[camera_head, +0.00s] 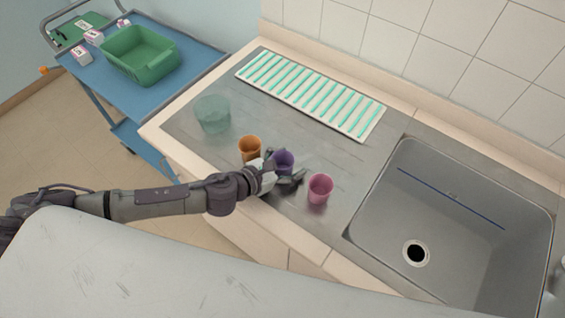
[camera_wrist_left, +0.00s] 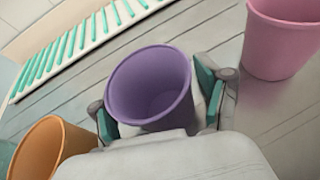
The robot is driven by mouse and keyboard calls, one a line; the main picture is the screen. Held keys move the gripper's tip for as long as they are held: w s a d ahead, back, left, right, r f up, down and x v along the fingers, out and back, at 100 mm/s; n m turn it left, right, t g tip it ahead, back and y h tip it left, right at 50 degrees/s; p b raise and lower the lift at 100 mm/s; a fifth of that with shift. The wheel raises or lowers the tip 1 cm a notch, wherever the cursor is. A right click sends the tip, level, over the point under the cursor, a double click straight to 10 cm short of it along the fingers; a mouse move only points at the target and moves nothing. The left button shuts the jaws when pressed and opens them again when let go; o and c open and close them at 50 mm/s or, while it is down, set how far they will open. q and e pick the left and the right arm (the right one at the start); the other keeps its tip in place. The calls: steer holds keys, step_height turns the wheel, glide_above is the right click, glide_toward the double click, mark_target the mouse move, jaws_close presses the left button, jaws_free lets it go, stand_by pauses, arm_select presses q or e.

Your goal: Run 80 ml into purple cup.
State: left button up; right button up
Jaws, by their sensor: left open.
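The purple cup (camera_head: 284,160) stands upright on the grey counter, between an orange cup (camera_head: 250,147) and a pink cup (camera_head: 320,188). In the left wrist view the purple cup (camera_wrist_left: 150,88) looks empty and sits between the two fingers of my left gripper (camera_wrist_left: 158,112). In the head view my left gripper (camera_head: 284,178) is at the near side of the purple cup and hides part of it. The gripper is open, with its teal pads on either side of the cup. I cannot tell whether a pad touches it. My right gripper is not in view.
A white rack with teal bars (camera_head: 375,127) lies along the back. A sink (camera_head: 380,222) is on the right. A blue cart (camera_head: 190,72) with a green bin (camera_head: 140,52) stands at the far left.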

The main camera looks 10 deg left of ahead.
arm_select(q)
steer(key=shift+w+d+f, duration=0.15)
steer(key=shift+w+d, duration=0.05)
steer(key=shift+w, duration=0.05)
steer(key=shift+s+a, duration=0.1)
steer(key=c, duration=0.7)
steer(key=shift+c, duration=0.3)
steer(key=shift+r, duration=0.55)
steer(key=r, duration=0.2)
steer(key=d+r, duration=0.1)
steer(key=r, duration=0.1)
steer(key=shift+d, duration=0.2)
steer(key=d+r, duration=0.2)
steer(key=d, duration=0.1)
steer(key=w+d+r, duration=0.1)
steer(key=d+r, duration=0.1)
steer(key=d, duration=0.1)
steer(key=w+d+r, duration=0.1)
steer(key=d+r, duration=0.1)
steer(key=d, duration=0.2)
steer(key=shift+d+b, duration=0.1)
steer(key=shift+b, duration=0.25)
steer(key=shift+c, duration=0.2)
